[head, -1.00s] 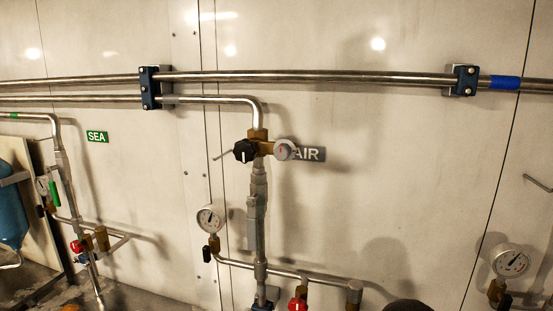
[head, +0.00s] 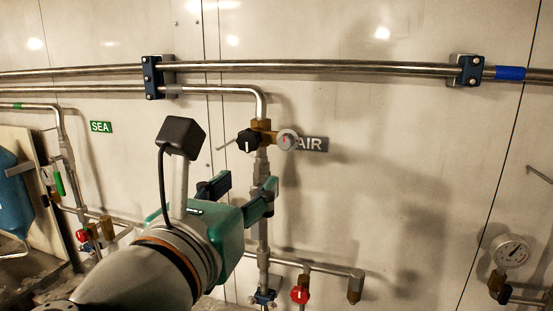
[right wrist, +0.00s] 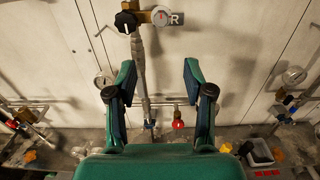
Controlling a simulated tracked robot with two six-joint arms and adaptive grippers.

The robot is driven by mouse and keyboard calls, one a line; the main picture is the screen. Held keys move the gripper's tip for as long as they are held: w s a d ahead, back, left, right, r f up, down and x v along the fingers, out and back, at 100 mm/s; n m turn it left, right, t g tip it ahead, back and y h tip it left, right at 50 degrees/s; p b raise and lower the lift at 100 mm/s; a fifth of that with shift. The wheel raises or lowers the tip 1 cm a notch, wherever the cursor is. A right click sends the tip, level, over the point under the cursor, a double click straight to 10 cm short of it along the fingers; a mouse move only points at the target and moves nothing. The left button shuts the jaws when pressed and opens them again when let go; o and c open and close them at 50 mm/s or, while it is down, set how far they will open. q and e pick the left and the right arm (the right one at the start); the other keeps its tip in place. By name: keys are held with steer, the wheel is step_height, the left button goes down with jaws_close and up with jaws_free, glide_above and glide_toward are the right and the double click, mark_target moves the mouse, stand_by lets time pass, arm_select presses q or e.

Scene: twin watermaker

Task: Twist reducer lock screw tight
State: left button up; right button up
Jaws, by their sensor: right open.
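The reducer is a brass body (head: 263,138) on the vertical air pipe, beside the AIR sign (head: 313,144). A black knob (head: 247,140) with a white mark is on its left and a grey round knob (head: 287,140) with a red mark on its right. A thin silver rod (head: 225,145) sticks out to the left; I cannot tell which part is the lock screw. In the right wrist view the black knob (right wrist: 126,22) and grey knob (right wrist: 160,16) are at the top, beyond the fingertips. My right gripper (head: 246,184) is open and empty, below the reducer. It also shows in the right wrist view (right wrist: 158,76).
Horizontal pipes (head: 330,66) run along the wall above, held by blue clamps (head: 468,70). A lower branch pipe (head: 320,267) carries a red knob (head: 300,294). A gauge (head: 510,252) is at right. The wall between is clear.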

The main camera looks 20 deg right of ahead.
mark_target(283, 147)
steer(key=p+x, duration=0.3)
steer(key=x, duration=1.3)
steer(key=shift+w+d, duration=0.25)
